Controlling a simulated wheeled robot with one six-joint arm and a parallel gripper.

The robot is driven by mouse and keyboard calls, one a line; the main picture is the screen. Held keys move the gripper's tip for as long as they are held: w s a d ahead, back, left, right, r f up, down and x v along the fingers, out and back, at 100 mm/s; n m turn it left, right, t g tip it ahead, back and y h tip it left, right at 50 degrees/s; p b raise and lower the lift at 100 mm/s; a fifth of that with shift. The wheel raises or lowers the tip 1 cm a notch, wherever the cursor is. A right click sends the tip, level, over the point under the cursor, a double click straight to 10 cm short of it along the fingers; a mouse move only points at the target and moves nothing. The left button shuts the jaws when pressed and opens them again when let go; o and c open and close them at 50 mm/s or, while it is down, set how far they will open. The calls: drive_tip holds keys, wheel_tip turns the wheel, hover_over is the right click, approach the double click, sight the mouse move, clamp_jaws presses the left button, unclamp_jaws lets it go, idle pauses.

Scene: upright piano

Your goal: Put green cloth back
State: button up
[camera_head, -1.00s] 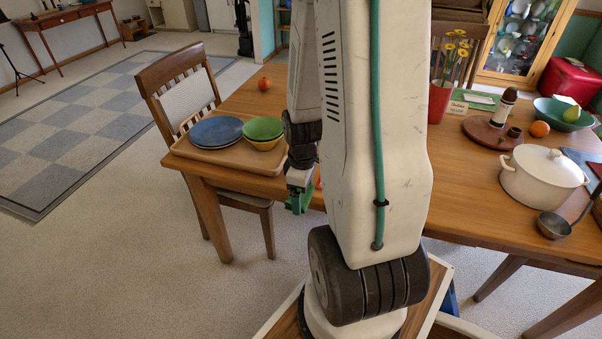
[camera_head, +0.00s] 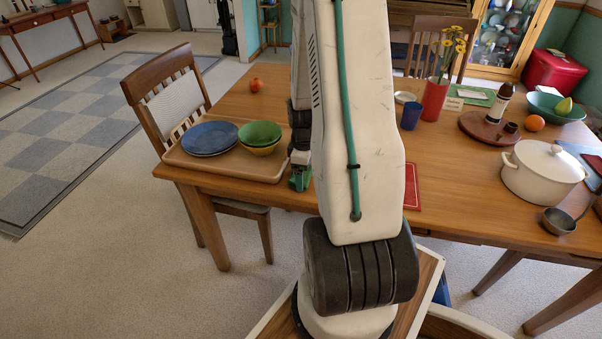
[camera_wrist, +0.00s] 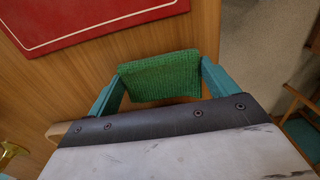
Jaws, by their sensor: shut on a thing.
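The green cloth (camera_wrist: 160,77) is a knitted, folded piece held between the two teal fingers of my gripper (camera_wrist: 162,84) in the wrist view. A finger presses at each of its side edges, and my gripper is shut on it. Behind the cloth in that view is brown wood, with pale carpet to the right. In the head view my gripper (camera_head: 300,184) hangs by the near edge of the wooden table, just right of the tray. A bit of green shows there; I cannot tell cloth from finger.
On the table (camera_head: 450,200) stand a wooden tray (camera_head: 232,170) with blue plates (camera_head: 211,137) and a green bowl (camera_head: 260,132), a white pot (camera_head: 541,176), a blue cup (camera_head: 411,116) and a red vase (camera_head: 434,100). A red mat (camera_wrist: 80,18) lies near my gripper. A chair (camera_head: 160,85) stands at left.

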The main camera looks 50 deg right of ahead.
drive_tip(key=shift+f, duration=0.35)
drive_tip(key=shift+f, duration=0.1)
drive_tip(key=o, duration=0.8)
wheel_tip(320, 180, up, 12)
drive_tip(key=w+a+r+m, duration=0.1)
drive_tip(key=w+a+r, duration=0.1)
drive_tip(key=a+r, duration=0.7)
drive_tip(key=s+a+r+m, duration=0.1)
drive_tip(key=s+a+r, duration=0.2)
drive_tip(key=a, duration=0.4)
drive_tip(key=s+a+r+m, duration=0.1)
drive_tip(key=s+a+r, duration=0.3)
drive_tip(key=s+a, duration=0.2)
drive_tip(key=s+a+r+m+t, duration=0.1)
drive_tip(key=s+a+r, duration=0.2)
drive_tip(key=s+a, duration=0.2)
drive_tip(key=a, duration=0.3)
drive_tip(key=shift+a+r+m, duration=0.25)
drive_tip(key=shift+r+m, duration=0.05)
drive_tip(key=shift+r, duration=0.1)
